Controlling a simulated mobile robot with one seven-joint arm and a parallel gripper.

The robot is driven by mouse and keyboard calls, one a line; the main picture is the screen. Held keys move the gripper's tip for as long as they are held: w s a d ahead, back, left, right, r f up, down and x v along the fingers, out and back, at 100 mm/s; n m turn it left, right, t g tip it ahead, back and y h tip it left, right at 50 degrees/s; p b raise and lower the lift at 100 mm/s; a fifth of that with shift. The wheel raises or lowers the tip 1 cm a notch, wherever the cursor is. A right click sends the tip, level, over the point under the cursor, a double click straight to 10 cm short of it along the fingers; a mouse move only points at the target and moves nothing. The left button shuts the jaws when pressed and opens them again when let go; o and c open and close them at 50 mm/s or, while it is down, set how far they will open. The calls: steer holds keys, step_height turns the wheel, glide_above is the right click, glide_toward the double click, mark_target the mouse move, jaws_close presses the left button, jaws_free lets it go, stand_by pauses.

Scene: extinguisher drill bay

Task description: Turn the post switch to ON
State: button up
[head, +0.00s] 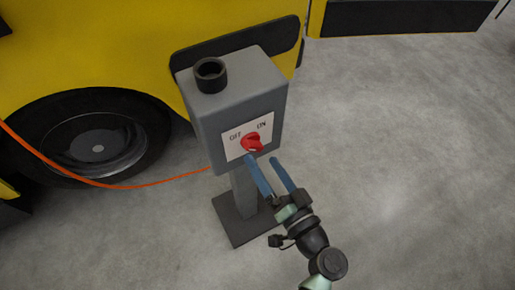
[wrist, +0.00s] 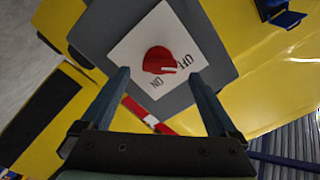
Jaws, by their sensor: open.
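The red switch knob (head: 252,143) sits on a white plate (head: 235,153) on the front of a grey post box (head: 210,125). The plate reads OFF on the left and ON on the right. In the wrist view, the knob (wrist: 157,60) has a white mark on its lower right side, nearer the OFF lettering than ON. My gripper (head: 263,160) is open, its two blue fingers reaching up to just below the knob in the head view. In the wrist view, my gripper (wrist: 158,76) has the knob between and beyond its fingertips. Contact cannot be told.
A black open cup (head: 210,75) stands on the box top. The post rises from a dark base plate (head: 235,230). An orange cable (head: 130,187) runs to the post from the left. A yellow vehicle (head: 110,45) stands behind. Bare floor (head: 400,150) lies right.

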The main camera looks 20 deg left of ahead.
mark_target(256, 150)
steer(key=shift+x, duration=2.05)
steer(key=c, duration=1.4)
